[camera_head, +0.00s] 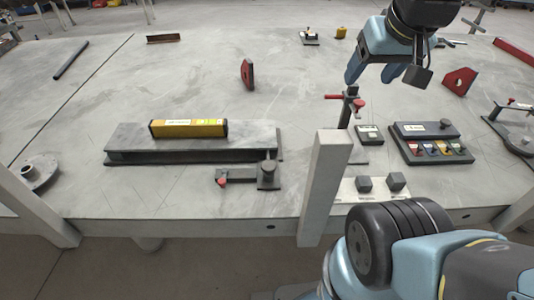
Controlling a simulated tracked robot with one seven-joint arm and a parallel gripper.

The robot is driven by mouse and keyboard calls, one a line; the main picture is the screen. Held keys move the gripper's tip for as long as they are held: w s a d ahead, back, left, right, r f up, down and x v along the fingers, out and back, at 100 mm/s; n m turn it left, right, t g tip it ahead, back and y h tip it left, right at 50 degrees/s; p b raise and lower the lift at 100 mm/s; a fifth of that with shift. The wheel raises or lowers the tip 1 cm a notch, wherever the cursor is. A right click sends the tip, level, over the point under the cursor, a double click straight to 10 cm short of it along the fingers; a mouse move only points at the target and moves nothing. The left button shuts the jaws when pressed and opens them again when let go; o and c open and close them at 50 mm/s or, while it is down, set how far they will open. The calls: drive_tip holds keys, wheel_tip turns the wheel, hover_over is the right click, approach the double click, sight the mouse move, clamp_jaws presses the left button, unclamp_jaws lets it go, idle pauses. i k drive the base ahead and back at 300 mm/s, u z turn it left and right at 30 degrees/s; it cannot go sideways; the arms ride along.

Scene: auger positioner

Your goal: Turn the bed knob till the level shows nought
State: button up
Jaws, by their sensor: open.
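A yellow level (188,128) with a pale label lies along the top of a long grey bed (135,140), left of the middle of the table. Its reading is too small to make out. A bracket with a red-tipped handle (222,181) sits at the bed's front right. Two dark blocky knobs (364,184) stand on a pale plate at the table's front edge, the other knob (396,181) to the right. I cannot tell which part is the bed knob. My gripper (372,77) is open and empty, above the table at the upper right, apart from all of these.
A post clamp with red handles (350,100) stands below my gripper. A dark case with coloured parts (432,148) and a small box (369,134) lie at the right. A pale upright beam (325,185) rises at the front edge. The table's left middle is mostly clear.

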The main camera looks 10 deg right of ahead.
sight(268, 167)
drive_tip(key=u, duration=0.7)
drive_tip(key=k, duration=1.15)
drive_tip(key=z, duration=0.75)
drive_tip(key=i, duration=1)
drive_tip(key=u, duration=0.05)
